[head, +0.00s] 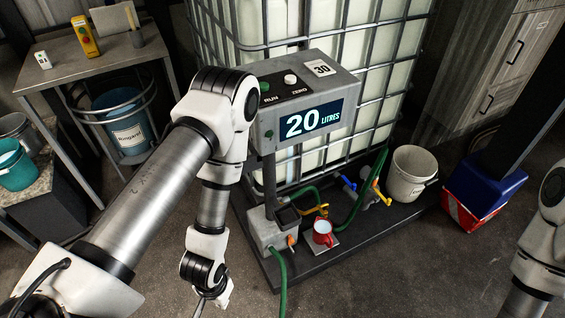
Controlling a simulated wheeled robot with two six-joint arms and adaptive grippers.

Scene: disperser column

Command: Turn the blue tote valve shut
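The blue tote valve handle (348,183) is a small blue lever low on the front of the white caged tote (385,85). It slants down to the right, toward a grey fitting. A yellow lever (381,193) stands just right of that fitting. A green hose (350,222) curves down beside the blue handle. My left gripper (207,303) is at the bottom edge, left of the platform and well apart from the valve. It is small and partly cut off, so its opening is unclear. My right arm shows at the right edge; its gripper is out of view.
A grey meter box (262,125) reading 20 litres stands on a post before the tote. A red mug (323,232), another yellow lever (316,210) and a white bucket (412,172) are on the dark platform (345,250). A blue-and-red crate stack (478,190) stands right. Floor in front is clear.

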